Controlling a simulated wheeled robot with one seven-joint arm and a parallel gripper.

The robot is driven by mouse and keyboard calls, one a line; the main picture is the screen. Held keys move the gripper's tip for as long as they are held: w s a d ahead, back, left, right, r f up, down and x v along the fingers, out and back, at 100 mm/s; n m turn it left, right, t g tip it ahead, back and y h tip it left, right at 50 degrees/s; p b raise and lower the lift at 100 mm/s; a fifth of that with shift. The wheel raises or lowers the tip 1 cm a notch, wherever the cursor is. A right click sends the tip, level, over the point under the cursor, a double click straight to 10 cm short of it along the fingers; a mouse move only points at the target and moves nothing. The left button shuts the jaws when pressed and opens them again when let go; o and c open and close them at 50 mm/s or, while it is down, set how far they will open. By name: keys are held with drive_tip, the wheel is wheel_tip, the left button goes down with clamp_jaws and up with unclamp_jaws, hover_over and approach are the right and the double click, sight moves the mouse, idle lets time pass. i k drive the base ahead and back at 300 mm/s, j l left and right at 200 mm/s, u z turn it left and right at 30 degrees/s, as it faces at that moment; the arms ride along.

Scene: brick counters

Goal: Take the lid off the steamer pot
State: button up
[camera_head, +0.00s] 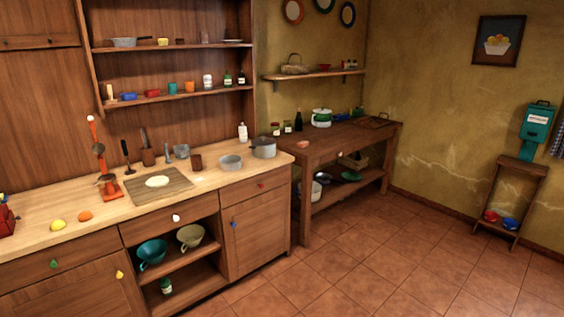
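Two vessels could be the steamer pot, and I cannot tell which from here. A white and green pot (321,118) stands upright on the dark wooden side table and seems to have its lid on. A grey pot (263,148) stands near the right end of the light counter; its top looks dark and flat, and whether that is a lid is too small to tell. My gripper is not in view.
A grey open pan (231,162) stands just left of the grey pot. The side table (340,137) also holds bottles, jars and a tray (376,122). A cutting board (158,185) lies on the light counter (105,220). The tiled floor (370,255) in front is clear.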

sight(263, 141)
drive_tip(key=i+u, duration=0.15)
drive_tip(key=i, duration=0.6)
drive_tip(key=i+l+u, duration=0.1)
drive_tip(key=i, duration=0.65)
drive_tip(key=i+l+u, duration=0.15)
drive_tip(key=i+u, duration=0.25)
drive_tip(key=i+l+u, duration=0.25)
drive_tip(key=u, duration=0.15)
drive_tip(key=i+l+u, duration=0.55)
drive_tip(key=l+u, duration=0.25)
drive_tip(key=i+l+u, duration=0.25)
drive_tip(key=l+u, duration=0.15)
drive_tip(key=l, duration=0.3)
drive_tip(key=i+l+u, duration=0.1)
drive_tip(key=l+u, duration=0.25)
drive_tip(key=l, duration=0.35)
drive_tip(key=l+u, duration=0.4)
drive_tip(key=l, duration=0.35)
drive_tip(key=i, duration=0.05)
